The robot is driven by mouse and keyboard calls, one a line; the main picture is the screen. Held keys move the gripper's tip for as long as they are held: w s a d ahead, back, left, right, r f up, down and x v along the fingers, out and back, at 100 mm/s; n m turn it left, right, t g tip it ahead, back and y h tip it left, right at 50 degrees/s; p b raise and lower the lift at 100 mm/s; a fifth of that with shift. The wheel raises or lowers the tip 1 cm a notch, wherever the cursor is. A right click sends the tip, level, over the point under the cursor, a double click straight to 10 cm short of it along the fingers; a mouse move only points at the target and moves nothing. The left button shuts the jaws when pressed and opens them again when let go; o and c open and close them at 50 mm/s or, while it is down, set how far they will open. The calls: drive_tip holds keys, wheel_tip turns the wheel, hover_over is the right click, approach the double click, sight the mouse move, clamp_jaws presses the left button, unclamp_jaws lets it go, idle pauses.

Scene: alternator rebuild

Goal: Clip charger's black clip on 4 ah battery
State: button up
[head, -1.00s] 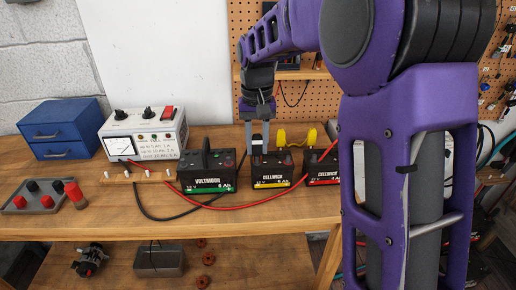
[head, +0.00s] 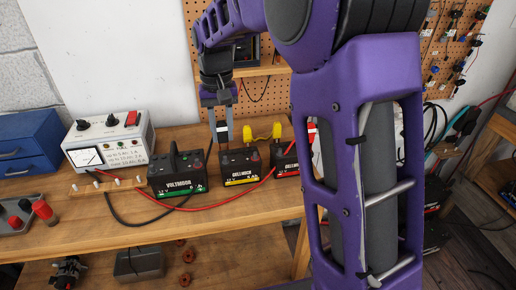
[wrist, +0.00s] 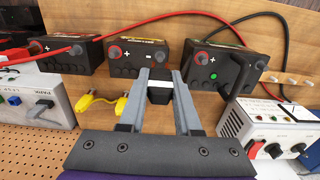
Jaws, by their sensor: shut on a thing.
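My gripper (head: 221,140) is shut on a small black block with a pale stripe, seemingly the charger's black clip (wrist: 158,92). It holds it up behind the batteries, near the yellow-labelled Cellwick battery (head: 240,178). A red-labelled battery (head: 284,163), probably the 4 Ah one, stands to the right in the head view, partly hidden by my arm. It is the left battery in the wrist view (wrist: 65,60). The charger (head: 112,140) is at the left. Its black cable (head: 122,218) lies on the bench, and its far end is hidden behind the batteries.
A green-labelled Voltmoor battery (head: 178,178) stands left of the yellow one. A red cable (head: 222,204) crosses in front of the batteries. A yellow part (wrist: 98,104) lies behind them. A blue drawer box (head: 28,145) is at the far left. The front bench strip is mostly clear.

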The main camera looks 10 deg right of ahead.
sight(221, 122)
idle(0.4)
drive_tip(key=shift+r+p, duration=0.65)
drive_tip(key=shift+r, duration=0.05)
wheel_tip(221, 122, up, 3)
drive_tip(key=shift+f+p, duration=0.15)
drive_tip(key=shift+p, duration=0.65)
drive_tip(key=d+f+b, duration=0.1)
drive_tip(key=d, duration=0.4)
drive_tip(key=d+f+b, duration=0.1)
drive_tip(key=d+f, duration=0.1)
drive_tip(key=d, duration=0.3)
drive_tip(key=d+f+b, duration=0.1)
drive_tip(key=d, duration=0.4)
drive_tip(key=shift+f, duration=0.25)
drive_tip(key=shift+f+b, duration=0.3)
drive_tip(key=shift+f, duration=0.3)
drive_tip(key=shift+f, duration=0.15)
drive_tip(key=shift+f+b, duration=0.7)
drive_tip(key=shift+f, duration=0.35)
